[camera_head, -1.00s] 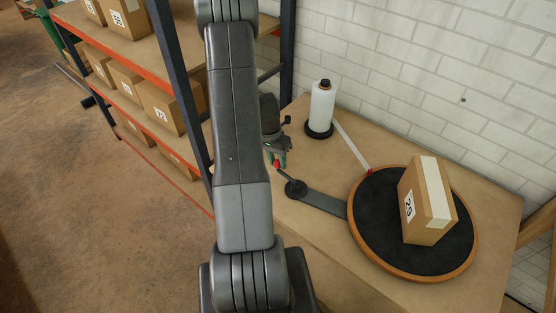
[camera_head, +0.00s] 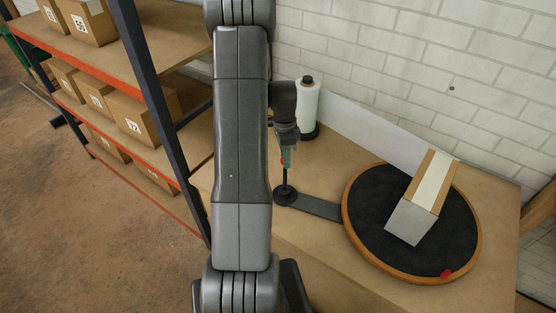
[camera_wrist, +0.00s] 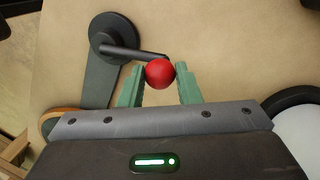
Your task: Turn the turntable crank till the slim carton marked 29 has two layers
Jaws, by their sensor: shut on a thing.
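The slim carton (camera_head: 424,203) lies tilted in view on the black turntable (camera_head: 385,245) with its orange rim; a pale strip runs along its top. Its near end is covered with greyish film, and no number shows. A wide sheet of film (camera_head: 375,130) runs from the roll (camera_head: 308,105) to the carton. I cannot tell how many layers are on it. The crank (camera_head: 285,192) sits left of the turntable. My gripper (camera_head: 288,158) is shut on the crank's red knob (camera_wrist: 160,73), which shows between the green fingers in the wrist view.
A red mark (camera_head: 446,273) sits on the turntable's near rim. A rack with orange-edged shelves (camera_head: 100,108) and several numbered cartons stands at the left. A white brick wall (camera_head: 420,50) closes the back. The bench top (camera_head: 320,255) is clear in front of the crank.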

